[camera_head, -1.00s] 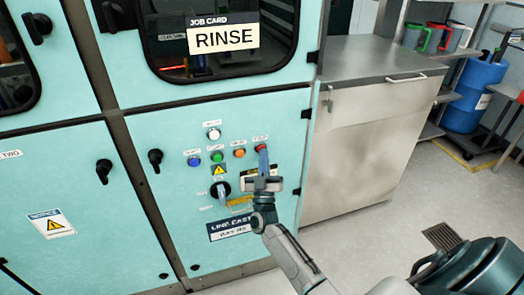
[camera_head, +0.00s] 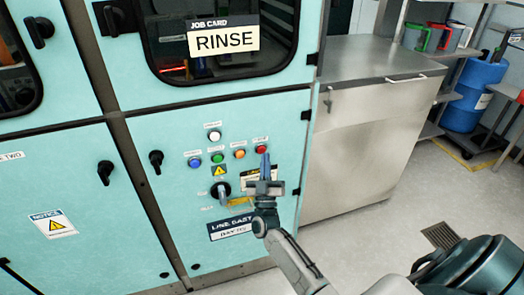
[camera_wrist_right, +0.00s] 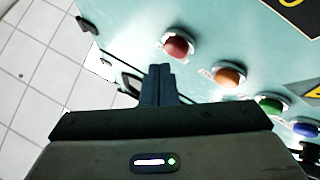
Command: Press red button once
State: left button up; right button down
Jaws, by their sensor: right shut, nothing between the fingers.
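The red button (camera_head: 261,149) is at the right end of a row of coloured buttons on the turquoise panel (camera_head: 285,125). It also shows in the right wrist view (camera_wrist_right: 178,46), round and in a pale ring. My right gripper (camera_head: 265,158) is shut and empty. In the head view its tips are just below the red button. In the right wrist view the fingertips (camera_wrist_right: 161,68) are close to the red button, with a small gap in the picture between them. My left gripper is not in view.
The orange button (camera_head: 239,153), green button (camera_head: 217,158) and blue button (camera_head: 195,162) sit left of the red one. A white button (camera_head: 214,136) is above, a black rotary knob (camera_head: 221,190) below. A steel cabinet (camera_head: 355,145) stands at the right.

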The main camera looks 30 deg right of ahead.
jog(key=s+p, duration=0.1)
jog(key=s, duration=0.1)
jog(key=s+a+p, duration=0.1)
jog(key=s, duration=0.2)
jog(key=shift+p, duration=0.35)
jog(key=shift+w, duration=0.1)
dwell(0.6)
